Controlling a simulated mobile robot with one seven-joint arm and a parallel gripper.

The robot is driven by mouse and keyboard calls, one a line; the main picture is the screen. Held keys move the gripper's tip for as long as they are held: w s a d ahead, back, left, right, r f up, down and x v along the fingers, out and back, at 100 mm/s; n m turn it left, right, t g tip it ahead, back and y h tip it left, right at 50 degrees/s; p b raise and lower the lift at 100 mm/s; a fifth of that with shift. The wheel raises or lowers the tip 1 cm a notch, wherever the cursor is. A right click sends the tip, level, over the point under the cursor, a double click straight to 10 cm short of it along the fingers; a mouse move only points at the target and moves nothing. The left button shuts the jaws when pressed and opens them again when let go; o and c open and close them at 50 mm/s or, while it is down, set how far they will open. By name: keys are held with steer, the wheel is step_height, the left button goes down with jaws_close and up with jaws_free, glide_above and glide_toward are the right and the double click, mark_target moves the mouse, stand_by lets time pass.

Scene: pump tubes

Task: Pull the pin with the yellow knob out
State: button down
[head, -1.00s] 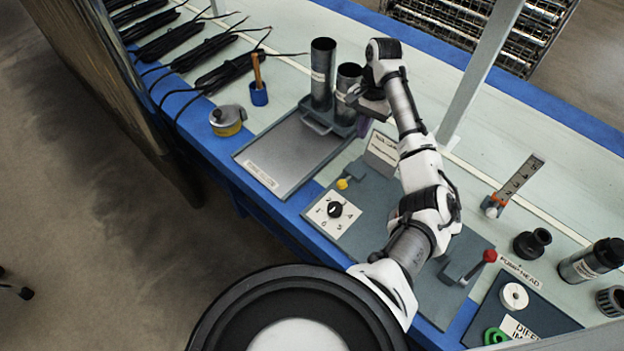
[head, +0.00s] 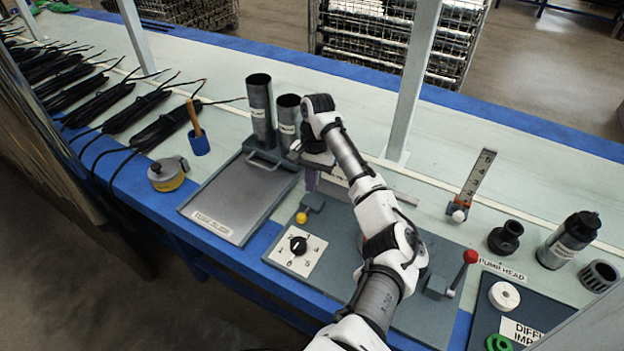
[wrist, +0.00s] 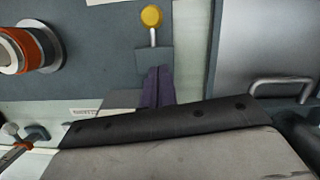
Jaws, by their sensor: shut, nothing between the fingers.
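The yellow knob (head: 301,217) sits at the left end of the grey panel, on a short pin at a grey block (head: 314,201). In the wrist view the knob (wrist: 151,16) is at the top, and its thin metal pin (wrist: 153,37) runs straight into the block (wrist: 153,58). My gripper (head: 311,184) is just behind the block, fingers pointing down. Its purple fingers (wrist: 158,72) are together and empty, overlapping the block's edge in the wrist view. I cannot tell whether they touch it. The pin's part inside the block is hidden.
A dial plate (head: 297,250) lies in front of the knob. A tray (head: 238,196) and two upright tubes (head: 261,110) stand to the left. A red-knobbed lever (head: 470,257) is to the right. An orange-ringed part (wrist: 25,48) shows in the wrist view.

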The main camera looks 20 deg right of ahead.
mark_target(304, 212)
steer(key=shift+b+x, duration=0.5)
steer(key=shift+x, duration=0.45)
steer(key=shift+s+a+f, duration=0.15)
steer(key=shift+s+f, duration=0.05)
steer(key=shift+s+a+f+b, duration=0.2)
steer(key=shift+s+a+b, duration=0.25)
steer(key=shift+s+a, duration=0.15)
steer(key=shift+s+a+f+b, duration=0.2)
steer(key=shift+s+a+b, duration=0.2)
steer(key=shift+s+a, duration=0.15)
steer(key=shift+s+a+p, duration=0.1)
steer(key=shift+p, duration=0.3)
